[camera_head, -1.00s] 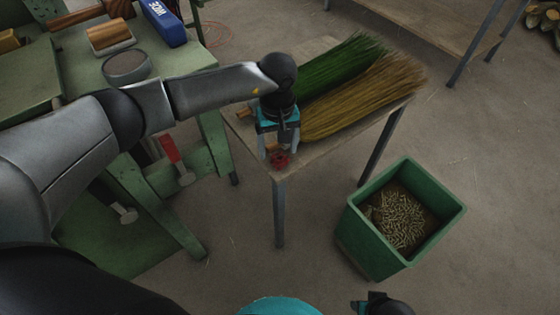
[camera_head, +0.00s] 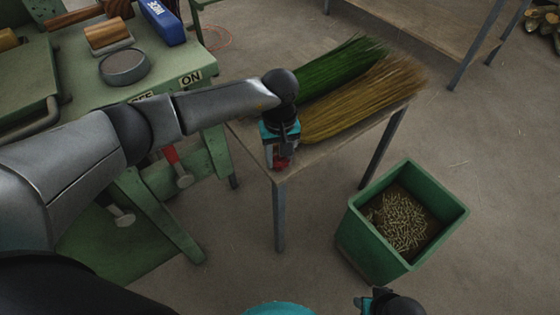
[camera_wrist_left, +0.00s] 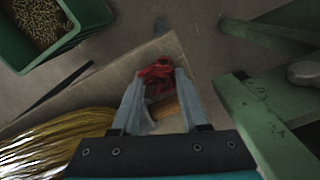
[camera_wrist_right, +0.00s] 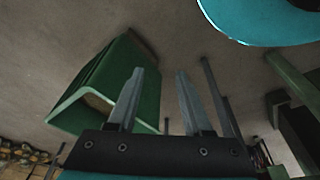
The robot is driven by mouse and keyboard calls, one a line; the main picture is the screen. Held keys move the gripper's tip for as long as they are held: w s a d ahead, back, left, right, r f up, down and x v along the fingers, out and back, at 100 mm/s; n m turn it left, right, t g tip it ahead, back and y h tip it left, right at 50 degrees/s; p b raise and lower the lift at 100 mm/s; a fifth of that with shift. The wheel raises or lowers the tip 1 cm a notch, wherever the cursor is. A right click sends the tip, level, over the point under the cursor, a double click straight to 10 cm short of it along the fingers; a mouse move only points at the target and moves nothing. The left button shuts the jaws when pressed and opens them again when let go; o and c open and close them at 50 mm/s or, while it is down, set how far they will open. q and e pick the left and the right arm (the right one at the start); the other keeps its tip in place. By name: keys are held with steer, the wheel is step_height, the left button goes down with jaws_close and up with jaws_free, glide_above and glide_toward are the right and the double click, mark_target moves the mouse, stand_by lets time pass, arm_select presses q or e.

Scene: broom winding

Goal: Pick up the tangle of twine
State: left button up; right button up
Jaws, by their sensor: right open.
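The tangle of twine (camera_head: 283,162) is a small red bundle at the near corner of the low table, partly hidden by my left gripper in the head view. In the left wrist view the red twine (camera_wrist_left: 157,74) lies between the fingertips of my left gripper (camera_wrist_left: 160,80). Those fingers stand apart, one on each side of it; contact cannot be told. My right gripper (camera_wrist_right: 160,72) is open and empty, away from the table. In the head view only a small part of it shows at the bottom edge.
Green and yellow broom bristles (camera_head: 365,100) cover much of the low table (camera_head: 335,150). A green bin (camera_head: 352,240) with small pellets stands on the floor to the right. A green machine bench (camera_head: 165,80) stands close on the left. Floor between table and bin is clear.

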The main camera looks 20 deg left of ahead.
arm_select(q)
jaws_close()
steer(key=shift+r, duration=0.1)
